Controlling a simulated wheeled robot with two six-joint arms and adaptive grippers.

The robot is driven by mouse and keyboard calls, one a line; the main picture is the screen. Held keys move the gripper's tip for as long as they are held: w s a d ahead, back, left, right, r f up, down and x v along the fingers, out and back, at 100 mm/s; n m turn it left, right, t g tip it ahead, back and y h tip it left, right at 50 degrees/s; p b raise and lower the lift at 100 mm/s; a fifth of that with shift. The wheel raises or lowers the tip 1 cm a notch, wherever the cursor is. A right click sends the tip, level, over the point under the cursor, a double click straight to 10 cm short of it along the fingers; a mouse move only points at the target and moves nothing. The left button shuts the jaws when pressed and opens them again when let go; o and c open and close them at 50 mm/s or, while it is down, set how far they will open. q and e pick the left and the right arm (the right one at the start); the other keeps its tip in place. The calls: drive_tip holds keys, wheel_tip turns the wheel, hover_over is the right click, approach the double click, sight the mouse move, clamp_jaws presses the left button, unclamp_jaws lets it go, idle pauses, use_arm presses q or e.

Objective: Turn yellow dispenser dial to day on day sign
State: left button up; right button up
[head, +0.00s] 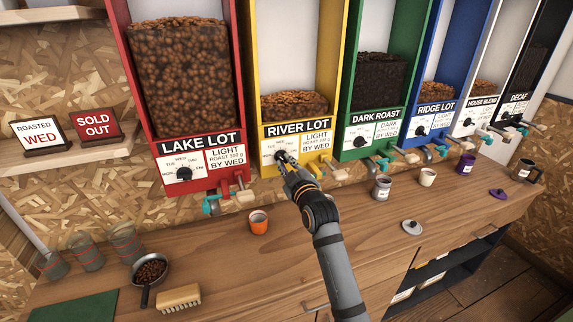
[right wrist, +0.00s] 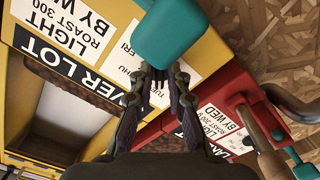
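The yellow dispenser (head: 248,95) is labelled RIVER LOT. Its dark dial (head: 280,157) sits on a white plate with day marks, under the name strip. My right gripper (head: 286,161) is at this dial, its fingertips at the plate. In the right wrist view its two fingers (right wrist: 160,83) stand apart with part of the plate between them. The dial and its pointing are mostly hidden there. The day sign (head: 38,135) on the left shelf reads ROASTED WED. My left gripper is out of view.
A teal tap handle (right wrist: 170,32) is close to my right fingertips. The red dispenser (head: 186,150) stands left, the green one (head: 368,143) right. An orange cup (head: 259,222) and a metal cup (head: 381,188) stand on the counter below.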

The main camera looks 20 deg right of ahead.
clamp_jaws()
drive_tip(key=m+p, duration=0.1)
drive_tip(key=m, duration=0.2)
drive_tip(key=shift+p, duration=0.3)
drive_tip(key=m+p, duration=0.2)
drive_tip(key=m, duration=0.2)
drive_tip(key=shift+a+m, duration=0.15)
drive_tip(key=shift+m, duration=0.15)
idle(0.4)
drive_tip(key=o, duration=0.5)
unclamp_jaws()
drive_tip(key=shift+s, duration=0.1)
